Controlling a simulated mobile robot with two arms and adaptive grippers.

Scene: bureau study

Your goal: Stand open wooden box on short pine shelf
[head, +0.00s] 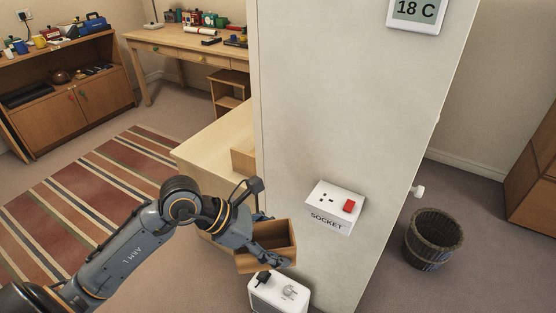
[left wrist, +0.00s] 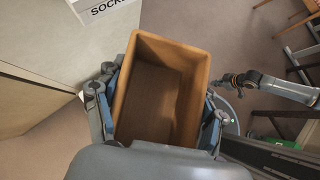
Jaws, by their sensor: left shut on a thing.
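The open wooden box (head: 278,231) is a small brown box with its open side facing up toward the head camera. My left gripper (head: 268,240) is shut on it and holds it in the air in front of the wall end. In the left wrist view the box (left wrist: 160,105) fills the middle, empty, with fingers on both sides. A low pale wooden unit (head: 212,148), which looks like the short pine shelf, stands behind the box; the wall hides its right part. My right gripper (left wrist: 228,81) shows small in the left wrist view; its jaw state is unclear.
A wall end carries a socket (head: 336,205) and a thermostat (head: 416,12). A white appliance (head: 279,294) stands just below the held box. Another wooden piece (head: 243,161) sits on the pale unit by the wall. A basket (head: 433,239) is at right; a striped rug (head: 85,205) lies left.

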